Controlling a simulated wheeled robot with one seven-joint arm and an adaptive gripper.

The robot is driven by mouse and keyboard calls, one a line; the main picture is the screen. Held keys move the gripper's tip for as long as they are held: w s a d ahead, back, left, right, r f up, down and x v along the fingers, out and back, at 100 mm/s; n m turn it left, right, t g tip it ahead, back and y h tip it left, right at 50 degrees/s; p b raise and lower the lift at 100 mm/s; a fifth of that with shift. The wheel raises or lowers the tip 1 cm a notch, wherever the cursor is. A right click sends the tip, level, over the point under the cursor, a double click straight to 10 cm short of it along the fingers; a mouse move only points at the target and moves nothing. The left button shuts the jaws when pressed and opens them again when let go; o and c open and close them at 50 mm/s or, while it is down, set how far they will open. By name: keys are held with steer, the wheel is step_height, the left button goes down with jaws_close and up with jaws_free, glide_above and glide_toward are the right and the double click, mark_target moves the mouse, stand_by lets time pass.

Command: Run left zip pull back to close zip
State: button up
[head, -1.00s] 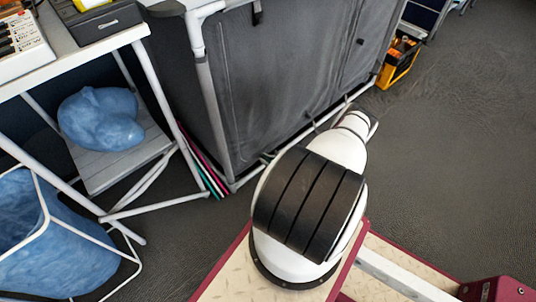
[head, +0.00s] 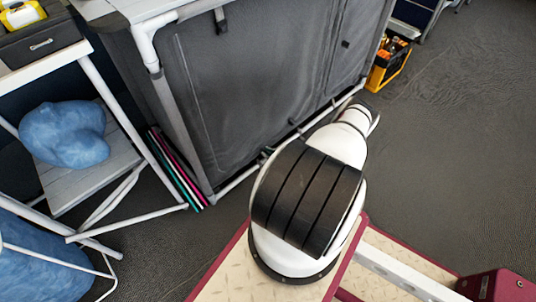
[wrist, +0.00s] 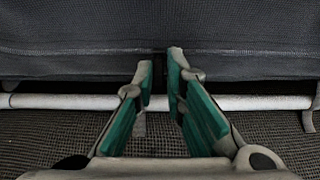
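The grey fabric cabinet front (head: 250,90) fills the middle of the head view, with a pale frame. A small dark tab (head: 221,20) hangs near its top left, and another dark tab (head: 345,43) is farther right. I cannot tell which is the left zip pull. In the wrist view the lower edge of the cabinet fabric (wrist: 80,55) is ahead, above a white frame bar. My gripper (wrist: 162,72) has green-lined fingers, partly open with a narrow gap at the tips. I see no zip pull clearly between them. My arm hides the gripper in the head view.
A white-framed stand (head: 75,180) with a blue bag (head: 65,133) is on the left. Coloured folded items (head: 178,168) lean by the cabinet's left corner. A yellow-black crate (head: 388,65) stands past its right end. Dark floor (head: 460,140) is clear on the right.

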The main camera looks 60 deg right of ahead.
steer(key=shift+o, duration=1.1)
steer(key=shift+s+d, duration=0.1)
steer(key=shift+d, duration=0.2)
steer(key=shift+a, duration=0.1)
steer(key=v, duration=0.7)
steer(key=shift+s, duration=0.2)
steer(key=shift+a, duration=0.1)
